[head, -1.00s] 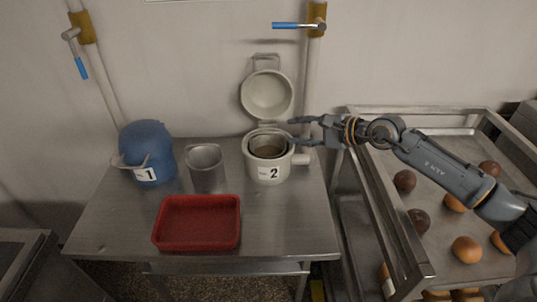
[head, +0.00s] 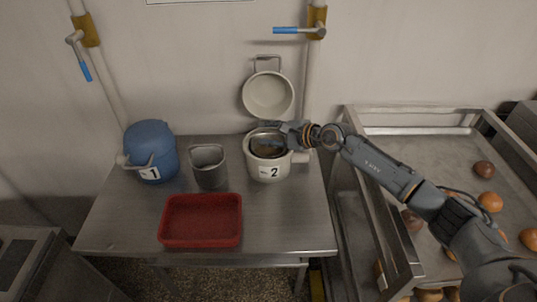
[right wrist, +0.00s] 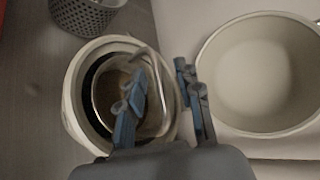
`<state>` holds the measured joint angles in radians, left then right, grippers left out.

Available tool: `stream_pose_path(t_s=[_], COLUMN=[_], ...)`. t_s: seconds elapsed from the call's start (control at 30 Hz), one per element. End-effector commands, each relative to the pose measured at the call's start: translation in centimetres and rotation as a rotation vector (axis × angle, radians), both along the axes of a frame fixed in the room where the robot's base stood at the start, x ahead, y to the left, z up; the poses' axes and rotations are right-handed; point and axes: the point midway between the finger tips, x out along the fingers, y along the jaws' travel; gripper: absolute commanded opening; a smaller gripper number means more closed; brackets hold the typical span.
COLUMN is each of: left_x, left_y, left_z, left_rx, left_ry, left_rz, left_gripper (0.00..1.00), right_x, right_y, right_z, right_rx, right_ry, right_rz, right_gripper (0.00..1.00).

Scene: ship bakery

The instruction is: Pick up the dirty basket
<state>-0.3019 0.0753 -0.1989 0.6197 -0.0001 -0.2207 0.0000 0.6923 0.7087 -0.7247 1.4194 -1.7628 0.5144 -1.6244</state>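A basket (head: 268,148) with a brownish inside sits in the cream pot marked 2 (head: 270,173), whose lid stands open. In the right wrist view the basket (right wrist: 108,95) is inside the pot rim, with a thin metal handle (right wrist: 147,52) rising on its right side. My right gripper (head: 272,127) is over the back right of the pot. In the right wrist view my right gripper (right wrist: 163,95) has its fingers apart, one over the basket and one right of the handle. I cannot tell whether they touch it. My left gripper is not in view.
A grey perforated basket (head: 209,172) stands left of the pot. A blue pot marked 1 (head: 151,147) is farther left. A red tray (head: 201,220) lies at the table front. A metal rack (head: 385,215) with buns is on the right; the raised lid (right wrist: 258,75) is close behind the pot.

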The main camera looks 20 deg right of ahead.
Motion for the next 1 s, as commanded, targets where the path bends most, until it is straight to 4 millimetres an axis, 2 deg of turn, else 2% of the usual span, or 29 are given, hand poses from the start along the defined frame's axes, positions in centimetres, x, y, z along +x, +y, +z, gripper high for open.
stream_pose_path(t_s=[0.07, 0.23, 0.77, 1.0], left_x=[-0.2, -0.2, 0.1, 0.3], left_y=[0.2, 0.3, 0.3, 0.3], left_z=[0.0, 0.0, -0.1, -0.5], left_rx=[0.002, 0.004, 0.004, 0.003], left_ry=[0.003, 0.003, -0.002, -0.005], left_rz=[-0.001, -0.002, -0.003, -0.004], left_gripper=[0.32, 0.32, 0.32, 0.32], right_x=[0.0, 0.0, 0.0, 0.0], right_y=[0.0, 0.0, -0.1, -0.1], right_z=[0.0, 0.0, 0.2, 2.4], right_rx=[0.000, 0.000, 0.000, -0.001], right_ry=[0.000, 0.000, -0.001, -0.006], right_rz=[0.000, 0.000, 0.000, 0.001], right_gripper=[0.35, 0.00, 0.00, 0.00])
